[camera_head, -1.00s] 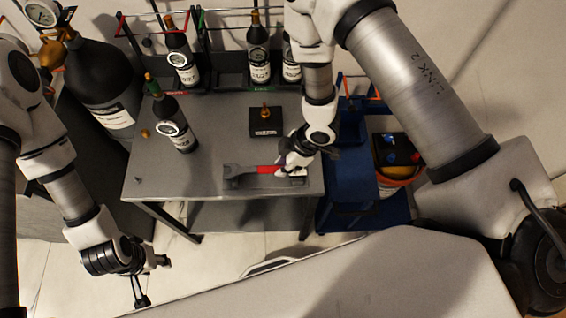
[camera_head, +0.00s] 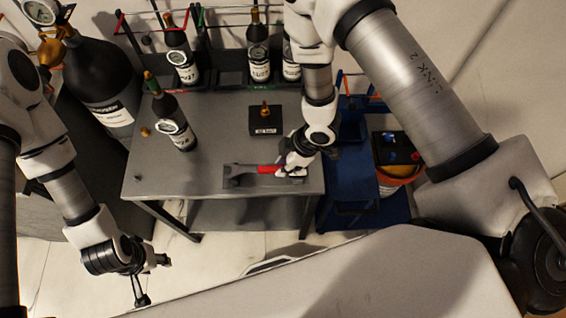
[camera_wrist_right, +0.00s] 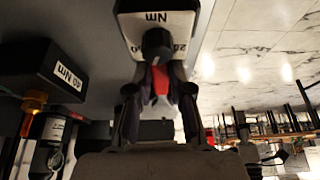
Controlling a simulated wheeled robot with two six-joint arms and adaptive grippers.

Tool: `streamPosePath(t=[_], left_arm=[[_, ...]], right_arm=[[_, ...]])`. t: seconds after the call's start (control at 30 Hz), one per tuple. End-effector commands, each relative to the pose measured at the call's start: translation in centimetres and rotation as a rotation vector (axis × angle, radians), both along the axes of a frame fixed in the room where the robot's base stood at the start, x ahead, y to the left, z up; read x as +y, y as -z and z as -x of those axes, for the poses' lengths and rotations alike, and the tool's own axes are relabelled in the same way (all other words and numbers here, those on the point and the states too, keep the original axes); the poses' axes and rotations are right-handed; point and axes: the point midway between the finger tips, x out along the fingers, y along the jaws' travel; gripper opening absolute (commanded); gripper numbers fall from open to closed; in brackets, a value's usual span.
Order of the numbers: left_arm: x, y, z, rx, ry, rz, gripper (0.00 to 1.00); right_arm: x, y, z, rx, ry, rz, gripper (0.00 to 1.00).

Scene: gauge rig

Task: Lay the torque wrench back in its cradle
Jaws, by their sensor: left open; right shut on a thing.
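The torque wrench (camera_head: 268,169) has a red grip and a dark grey shaft and head pointing left. It lies level along the front of the grey table, at the dark cradle (camera_head: 232,184). My right gripper (camera_head: 287,168) is shut on the wrench's handle at its right end. In the right wrist view, the fingers (camera_wrist_right: 158,105) close around the red grip (camera_wrist_right: 160,82). Whether the wrench rests fully in the cradle is hard to tell; the gripper hides its right end. My left gripper (camera_head: 151,282) is open and empty, off the table at the lower left.
A dark box (camera_head: 265,123) with a brass fitting stands behind the wrench. Racked bottles (camera_head: 258,60) line the back. A blue cart (camera_head: 370,205) stands right of the table (camera_head: 205,165).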

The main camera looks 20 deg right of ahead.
Motion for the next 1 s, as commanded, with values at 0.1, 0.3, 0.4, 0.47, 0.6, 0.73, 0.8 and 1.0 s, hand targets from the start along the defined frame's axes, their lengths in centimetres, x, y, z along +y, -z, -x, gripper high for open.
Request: streamPosePath(t=[0.1, 0.3, 0.4, 0.47, 0.6, 0.73, 0.8, 1.0], left_arm=[[0.0, 0.2, 0.0, 0.000, 0.000, 0.000, 0.46], [0.0, 0.5, 0.0, 0.000, 0.000, 0.000, 0.46], [0.0, 0.5, 0.0, 0.000, 0.000, 0.000, 0.46], [0.0, 0.5, 0.0, 0.000, 0.000, 0.000, 0.46], [0.0, 0.5, 0.0, 0.000, 0.000, 0.000, 0.46], [0.0, 0.5, 0.0, 0.000, 0.000, 0.000, 0.46], [0.0, 0.5, 0.0, 0.000, 0.000, 0.000, 0.46], [0.0, 0.5, 0.0, 0.000, 0.000, 0.000, 0.46]], right_arm=[[0.0, 0.3, 0.0, 0.000, 0.000, 0.000, 0.00], [0.0, 0.7, 0.0, -0.001, 0.000, -0.001, 0.00], [0.0, 0.7, 0.0, -0.001, 0.000, -0.001, 0.00], [0.0, 0.7, 0.0, -0.001, 0.000, -0.001, 0.41], [0.0, 0.7, 0.0, -0.001, 0.000, 0.000, 0.49], [0.0, 0.7, 0.0, 0.000, 0.000, 0.000, 0.49], [0.0, 0.6, 0.0, 0.000, 0.000, 0.000, 0.49], [-1.1, -1.9, 0.1, -0.004, 0.002, -0.001, 0.49]])
